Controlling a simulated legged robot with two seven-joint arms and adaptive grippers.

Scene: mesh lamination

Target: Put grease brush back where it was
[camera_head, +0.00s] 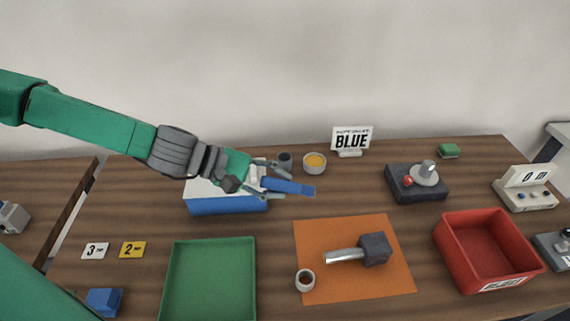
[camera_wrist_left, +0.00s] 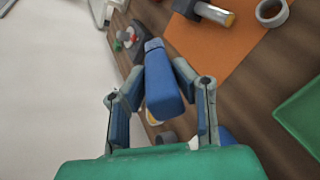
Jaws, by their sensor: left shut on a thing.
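The grease brush, a blue block-like piece (camera_head: 288,186), is between the fingers of my left gripper (camera_head: 262,178). In the left wrist view the brush (camera_wrist_left: 162,85) shows a blue body with a grey end pointing away from the gripper (camera_wrist_left: 155,95). My left gripper is shut on it and holds it above the table, in front of a dark small cup (camera_head: 285,160) and a pale bowl with yellow-orange content (camera_head: 315,162). In the wrist view the brush partly hides the bowl. My right gripper is not in view.
A blue box (camera_head: 225,206) sits below my left gripper. A green tray (camera_head: 208,282), red bin (camera_head: 485,250), dark joystick device (camera_head: 416,184) and BLUE sign (camera_head: 352,139) stand around.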

